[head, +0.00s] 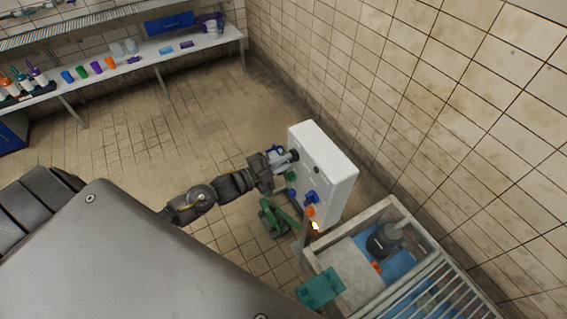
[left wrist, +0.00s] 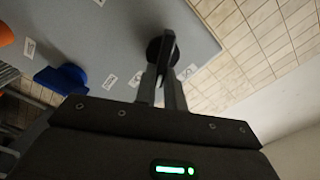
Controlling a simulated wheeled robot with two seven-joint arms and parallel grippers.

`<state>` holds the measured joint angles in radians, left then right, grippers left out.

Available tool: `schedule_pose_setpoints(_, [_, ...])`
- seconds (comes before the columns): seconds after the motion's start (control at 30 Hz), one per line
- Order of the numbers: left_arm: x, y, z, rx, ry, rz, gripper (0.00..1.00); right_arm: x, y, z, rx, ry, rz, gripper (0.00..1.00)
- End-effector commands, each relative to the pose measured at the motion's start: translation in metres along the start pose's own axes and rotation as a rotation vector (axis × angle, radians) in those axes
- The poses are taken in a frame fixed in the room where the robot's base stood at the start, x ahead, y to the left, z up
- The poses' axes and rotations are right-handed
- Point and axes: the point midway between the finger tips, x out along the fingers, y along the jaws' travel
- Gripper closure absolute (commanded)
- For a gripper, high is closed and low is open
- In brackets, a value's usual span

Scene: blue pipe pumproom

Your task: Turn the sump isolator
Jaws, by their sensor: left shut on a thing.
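A white panel box (head: 335,175) stands near the tiled wall in the head view, with several coloured handles on it. In the left wrist view its grey face (left wrist: 110,35) bears small labels that are too small to read. My left gripper (head: 290,157) is at the upper part of the box. In the left wrist view its fingers (left wrist: 160,85) are shut on a black handle (left wrist: 160,47) on a round black base. The fingers hide part of the handle. No readable label shows which handle is the sump isolator. My right gripper is not in view.
A blue handle (left wrist: 62,78) and an orange one (left wrist: 5,33) lie left of the gripped handle. Below the box are a green fitting (head: 270,217) and an open sump with a pump (head: 383,243) and grating (head: 440,295). A bench (head: 190,48) stands far back; floor between is clear.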

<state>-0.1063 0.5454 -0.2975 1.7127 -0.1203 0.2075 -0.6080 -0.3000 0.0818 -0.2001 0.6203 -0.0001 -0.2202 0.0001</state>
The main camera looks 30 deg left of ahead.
Motion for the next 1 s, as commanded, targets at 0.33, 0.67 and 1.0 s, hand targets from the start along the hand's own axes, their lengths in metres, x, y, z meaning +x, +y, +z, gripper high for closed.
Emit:
schedule_pose_setpoints(0.33, [0.0, 0.007, 0.001, 0.294, 0.002, 0.002, 1.0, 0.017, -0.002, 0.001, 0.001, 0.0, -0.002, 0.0])
schedule_pose_setpoints(0.67, [0.0, 0.009, 0.002, 0.465, 0.001, 0.002, 1.0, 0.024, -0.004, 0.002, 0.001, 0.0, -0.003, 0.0])
schedule_pose_setpoints(1.0, [0.0, 0.009, 0.002, 0.519, 0.001, 0.002, 1.0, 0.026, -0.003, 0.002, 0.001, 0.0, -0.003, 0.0])
